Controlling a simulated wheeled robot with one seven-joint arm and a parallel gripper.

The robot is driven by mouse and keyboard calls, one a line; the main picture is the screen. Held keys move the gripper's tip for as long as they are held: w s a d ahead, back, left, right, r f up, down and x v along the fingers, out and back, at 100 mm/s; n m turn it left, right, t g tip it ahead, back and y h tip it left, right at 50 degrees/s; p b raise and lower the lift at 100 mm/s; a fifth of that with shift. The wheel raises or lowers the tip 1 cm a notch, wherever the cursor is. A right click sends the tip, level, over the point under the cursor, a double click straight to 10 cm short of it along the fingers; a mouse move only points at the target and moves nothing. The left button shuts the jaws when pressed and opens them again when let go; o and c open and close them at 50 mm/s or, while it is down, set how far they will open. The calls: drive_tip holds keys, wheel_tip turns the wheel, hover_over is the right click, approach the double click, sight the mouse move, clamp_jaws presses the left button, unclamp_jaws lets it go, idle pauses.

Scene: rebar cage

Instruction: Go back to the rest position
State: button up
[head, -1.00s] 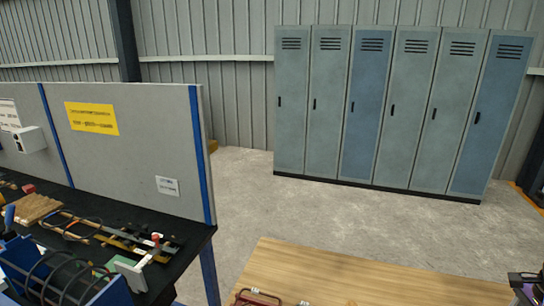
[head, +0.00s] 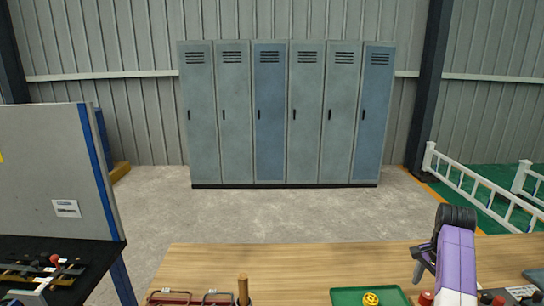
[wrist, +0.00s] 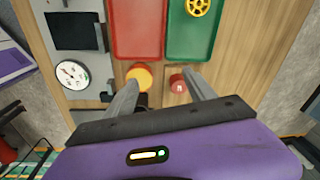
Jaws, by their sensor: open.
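My gripper (wrist: 160,78) is open and empty in the wrist view, its two grey fingers spread apart above the wooden table (wrist: 255,45). An orange round knob (wrist: 141,75) and a red knob (wrist: 178,84) show close to the fingertips; I cannot tell the height gap. In the head view, my purple arm stands at the right over the table (head: 290,258), and the fingers are not clear there.
A green tray (head: 345,297) with a yellow wheel (head: 370,299) lies on the table. A red tray (wrist: 138,30) and a gauge (wrist: 72,74) are nearby. A dark workbench (head: 60,250) with a partition (head: 50,160) stands left. Lockers (head: 270,120) stand behind open floor.

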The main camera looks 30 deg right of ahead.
drive_tip(key=w+d+r+n+t+h, duration=0.3)
drive_tip(key=w+d+r+h, duration=0.15)
drive_tip(key=d, duration=0.25)
drive_tip(key=s+a+f+n+t+h+b, duration=0.15)
drive_tip(key=a+n+t, duration=0.45)
drive_tip(key=a, duration=0.9)
drive_tip(key=s+a+f+n+t+h+b, duration=0.15)
drive_tip(key=a+n+t, duration=0.4)
drive_tip(key=a, duration=1.05)
drive_tip(key=s+a+r+n+t+y+b, duration=0.25)
drive_tip(key=s+a+n+y, duration=0.25)
drive_tip(key=s+a, duration=1.05)
drive_tip(key=s+a+f+n+g+y+b, duration=0.1)
drive_tip(key=s+a+f+g+y+b, duration=0.1)
drive_tip(key=s+a, duration=0.5)
wheel_tip(320, 180, down, 2)
drive_tip(key=shift+s+a+f+g+y, duration=0.1)
drive_tip(key=shift+s+a+g+y, duration=0.1)
drive_tip(key=shift+s+g+y, duration=0.35)
drive_tip(key=shift+s+n, duration=0.1)
drive_tip(key=shift+n, duration=0.15)
drive_tip(key=shift+c, duration=0.3)
